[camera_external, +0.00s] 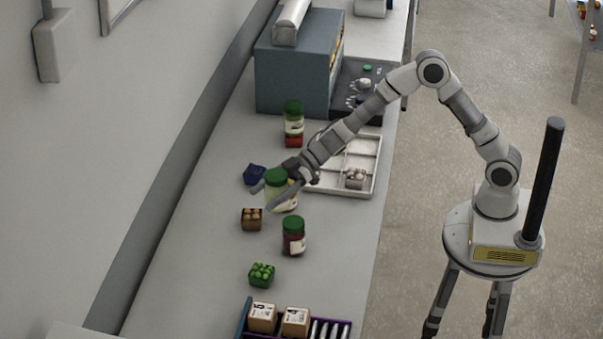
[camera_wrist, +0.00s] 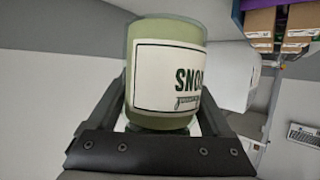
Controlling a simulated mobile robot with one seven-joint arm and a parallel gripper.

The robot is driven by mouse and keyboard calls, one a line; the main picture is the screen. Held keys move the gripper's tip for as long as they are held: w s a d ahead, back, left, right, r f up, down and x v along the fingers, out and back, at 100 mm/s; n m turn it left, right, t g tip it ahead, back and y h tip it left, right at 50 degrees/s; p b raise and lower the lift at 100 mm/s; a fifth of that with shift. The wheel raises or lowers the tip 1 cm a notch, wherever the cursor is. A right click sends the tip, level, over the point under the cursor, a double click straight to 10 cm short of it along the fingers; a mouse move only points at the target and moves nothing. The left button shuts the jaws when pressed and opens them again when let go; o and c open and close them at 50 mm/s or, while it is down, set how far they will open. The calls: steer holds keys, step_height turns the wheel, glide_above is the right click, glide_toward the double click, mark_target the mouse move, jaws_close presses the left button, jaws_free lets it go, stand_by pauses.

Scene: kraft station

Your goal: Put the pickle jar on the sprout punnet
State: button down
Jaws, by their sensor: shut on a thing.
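The pickle jar (camera_external: 283,199), pale green with a green lid and a white label, is held about upright in my gripper (camera_external: 279,190). In the wrist view the jar (camera_wrist: 165,75) stands between the two fingers, which close on its sides. I cannot tell whether its base is clear of the counter. The sprout punnet (camera_external: 262,275), a small green tub heaped with round green sprouts, stands on the counter nearer the front, apart from the jar and gripper.
A dark red jar (camera_external: 293,238) stands between the held jar and the sprout punnet. A brown punnet (camera_external: 252,219) and a blue punnet (camera_external: 255,175) are to the left. A white divided tray (camera_external: 340,190) lies behind. A purple crate (camera_external: 345,329) with boxes is in front.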

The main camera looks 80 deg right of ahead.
steer(key=a, duration=0.2)
steer(key=shift+w+a+r, duration=0.2)
steer(key=shift+w+a, duration=0.1)
steer(key=shift+a, duration=0.1)
steer(key=b, duration=0.3)
glide_above(251, 277)
step_height(251, 277, down, 7)
steer(key=shift+r, duration=0.1)
steer(key=shift+f, duration=1.95)
steer(key=shift+f, duration=0.15)
jaws_free()
steer(key=shift+f, duration=0.1)
